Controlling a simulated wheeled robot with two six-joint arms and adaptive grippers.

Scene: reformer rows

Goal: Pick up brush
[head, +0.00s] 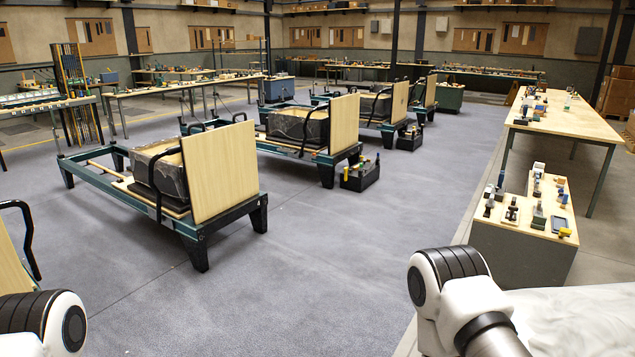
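I cannot pick out a brush for certain; the small items on the benches and in the totes are too small to tell. Several small tools and blocks stand on the near low cabinet (522,247) at the right, and more lie on the long wooden table (575,125) behind it. A black tote (360,178) on the floor near the middle holds a few upright items, one with a yellow top. Neither of my grippers shows; only white and black links of my arms appear at the bottom left and bottom right.
A row of green-framed reformers with upright wooden boards (220,172) runs from the left foreground to the back. Another black tote (410,137) stands farther back. Workbenches (180,88) line the left and rear. The grey floor (330,265) between the reformers and the cabinet is clear.

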